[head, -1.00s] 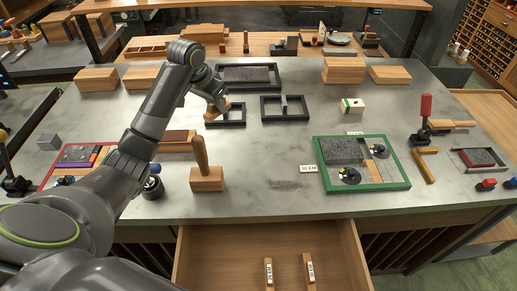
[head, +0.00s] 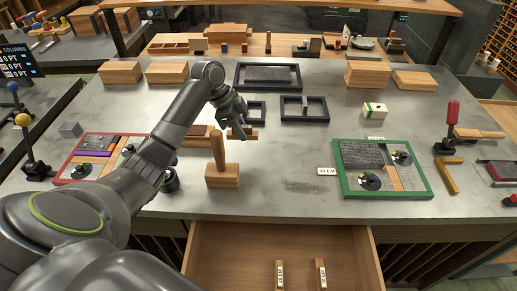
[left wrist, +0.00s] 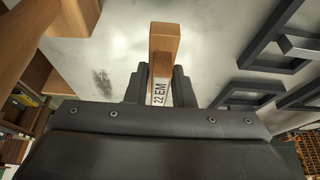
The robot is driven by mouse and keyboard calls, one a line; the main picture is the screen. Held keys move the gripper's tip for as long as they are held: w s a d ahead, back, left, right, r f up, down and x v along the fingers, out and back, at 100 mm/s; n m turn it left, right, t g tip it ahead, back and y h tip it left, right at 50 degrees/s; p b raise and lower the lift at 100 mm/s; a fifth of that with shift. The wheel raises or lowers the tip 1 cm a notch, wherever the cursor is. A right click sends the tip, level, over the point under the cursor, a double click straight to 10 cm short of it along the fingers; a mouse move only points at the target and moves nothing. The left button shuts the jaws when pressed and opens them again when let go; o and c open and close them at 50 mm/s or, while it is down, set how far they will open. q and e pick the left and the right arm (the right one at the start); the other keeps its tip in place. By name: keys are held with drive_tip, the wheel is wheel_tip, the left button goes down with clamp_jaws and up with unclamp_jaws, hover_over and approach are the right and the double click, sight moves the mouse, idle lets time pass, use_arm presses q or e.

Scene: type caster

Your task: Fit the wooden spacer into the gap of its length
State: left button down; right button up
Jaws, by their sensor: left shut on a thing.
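My left gripper (head: 242,124) is shut on a wooden spacer (head: 243,135) and holds it over the table, behind the wooden mallet. In the left wrist view the spacer (left wrist: 164,48) sits between the two fingers (left wrist: 159,88), and its white label reads 22 EM. The green-edged tray (head: 424,185) at right holds a grey block, two dark round pieces and a wooden strip, with open room between them. A label (head: 327,171) at its left side and another label (head: 376,138) at its back edge are too small to read surely. My right gripper is not in view.
Two labelled wooden pieces (head: 280,275) (head: 321,273) lie in the open drawer. The wooden mallet (head: 222,175) stands in front of my gripper. Dark frames (head: 306,121) stand behind it. A red-edged tray (head: 62,163) is at left. The table's front middle is clear.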

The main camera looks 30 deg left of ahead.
sight(247, 153)
use_arm(q)
drive_tip(key=shift+f+p, duration=0.55)
drive_tip(key=shift+f, duration=2.9)
drive_tip(key=shift+f, duration=0.2)
drive_tip(key=c, duration=1.2)
unclamp_jaws()
drive_tip(key=shift+r, duration=0.1)
drive_tip(key=shift+c, duration=0.2)
